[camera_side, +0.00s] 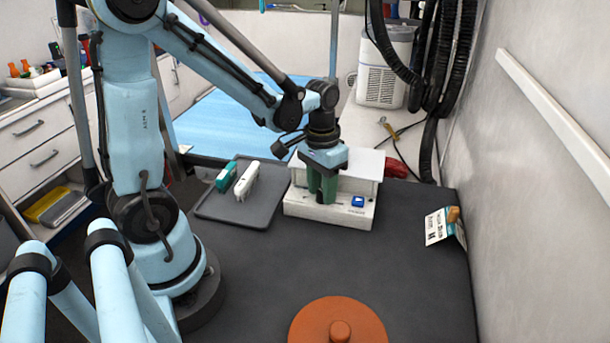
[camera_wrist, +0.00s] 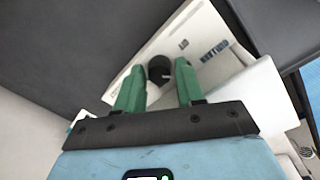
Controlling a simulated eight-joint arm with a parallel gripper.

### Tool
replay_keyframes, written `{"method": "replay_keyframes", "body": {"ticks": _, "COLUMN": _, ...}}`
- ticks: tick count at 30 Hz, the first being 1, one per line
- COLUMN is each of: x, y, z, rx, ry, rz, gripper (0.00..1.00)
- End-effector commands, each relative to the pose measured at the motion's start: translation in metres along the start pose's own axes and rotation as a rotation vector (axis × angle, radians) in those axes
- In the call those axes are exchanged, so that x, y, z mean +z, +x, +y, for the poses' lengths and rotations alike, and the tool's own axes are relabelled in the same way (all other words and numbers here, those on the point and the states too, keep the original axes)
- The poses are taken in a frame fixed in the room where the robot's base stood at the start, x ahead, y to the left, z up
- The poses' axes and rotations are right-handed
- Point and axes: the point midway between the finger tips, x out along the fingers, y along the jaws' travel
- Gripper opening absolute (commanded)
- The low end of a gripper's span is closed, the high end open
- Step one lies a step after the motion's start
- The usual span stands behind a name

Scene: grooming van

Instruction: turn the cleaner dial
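The cleaner (camera_side: 300,207) is a white box with a lid, standing on the dark table at the back of the work area. Its dial (camera_wrist: 159,69) is a round black knob on the white front panel in the wrist view; in the side view my gripper hides it. My gripper (camera_side: 325,199) points down over the panel, its green fingertips at the dial. In the wrist view my gripper (camera_wrist: 159,66) has its fingers spread, one on each side of the dial, with narrow gaps; I cannot make out any contact.
A blue button (camera_side: 358,202) is on the panel right of my gripper. A grey tray (camera_side: 222,208) with a green-and-white brush and a white item is to the left. An orange round lid (camera_side: 338,322) lies in front, and a small card (camera_side: 439,227) stands at right. The middle table is clear.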

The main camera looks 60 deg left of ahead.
Motion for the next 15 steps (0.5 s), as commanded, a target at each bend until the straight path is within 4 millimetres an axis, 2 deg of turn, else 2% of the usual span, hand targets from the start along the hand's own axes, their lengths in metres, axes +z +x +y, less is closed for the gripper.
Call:
{"method": "replay_keyframes", "body": {"ticks": 1, "x": 0.0000, "y": 0.0000, "z": 0.0000, "rx": 0.000, "ry": 0.000, "rz": 0.000, "gripper": 0.46}}
{"method": "replay_keyframes", "body": {"ticks": 3, "x": -0.0001, "y": 0.0001, "z": 0.0000, "rx": 0.000, "ry": 0.000, "rz": 0.001, "gripper": 0.53}}
{"method": "replay_keyframes", "body": {"ticks": 15, "x": 0.0000, "y": 0.0002, "z": 0.0000, "rx": 0.000, "ry": -0.049, "rz": 0.005, "gripper": 0.53}}
